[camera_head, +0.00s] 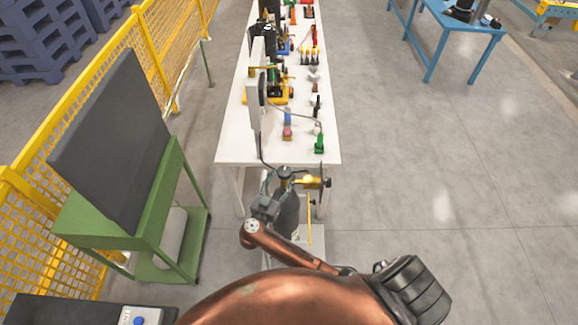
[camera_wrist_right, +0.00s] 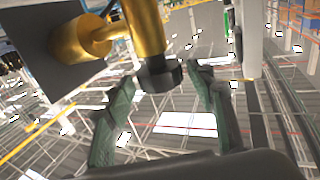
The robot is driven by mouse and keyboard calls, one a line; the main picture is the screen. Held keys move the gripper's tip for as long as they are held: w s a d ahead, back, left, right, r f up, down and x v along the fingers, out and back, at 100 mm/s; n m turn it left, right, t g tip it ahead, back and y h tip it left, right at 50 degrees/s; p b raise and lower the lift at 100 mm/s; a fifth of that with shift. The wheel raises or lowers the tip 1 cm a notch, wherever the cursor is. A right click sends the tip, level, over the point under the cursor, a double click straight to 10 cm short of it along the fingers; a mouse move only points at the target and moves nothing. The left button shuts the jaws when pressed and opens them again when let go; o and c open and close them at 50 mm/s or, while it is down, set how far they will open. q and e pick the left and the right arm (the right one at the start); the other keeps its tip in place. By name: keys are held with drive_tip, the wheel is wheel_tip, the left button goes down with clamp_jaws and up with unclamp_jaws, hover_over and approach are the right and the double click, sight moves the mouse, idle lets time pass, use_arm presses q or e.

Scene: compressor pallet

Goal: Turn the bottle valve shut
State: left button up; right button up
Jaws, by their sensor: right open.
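The dark gas bottle (camera_head: 288,215) stands upright at the near end of the white table. Its black valve knob (camera_head: 284,171) is on top, with brass fittings (camera_head: 308,181) to the right. My right gripper (camera_head: 268,200) is at the bottle's upper left, close to the valve. In the right wrist view, the black knob (camera_wrist_right: 158,75) sits at the end of the brass valve body (camera_wrist_right: 142,30). The green-padded fingers of my right gripper (camera_wrist_right: 163,82) are open on either side of the knob, with visible gaps. My left gripper is not in view.
The white table (camera_head: 235,140) carries several tools and fittings. A green cart (camera_head: 150,225) with a dark panel (camera_head: 115,140) and a yellow mesh fence (camera_head: 140,50) stand at left. A blue table (camera_head: 450,35) is at the back right. The floor at right is clear.

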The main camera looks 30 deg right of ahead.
sight(287, 167)
drive_tip(key=p+x, duration=0.1)
drive_tip(key=x, duration=0.6)
drive_tip(key=shift+w+d, duration=0.2)
drive_tip(key=shift+d, duration=0.1)
drive_tip(key=c, duration=1.2)
drive_tip(key=shift+f, duration=0.1)
drive_tip(key=shift+c, duration=0.5)
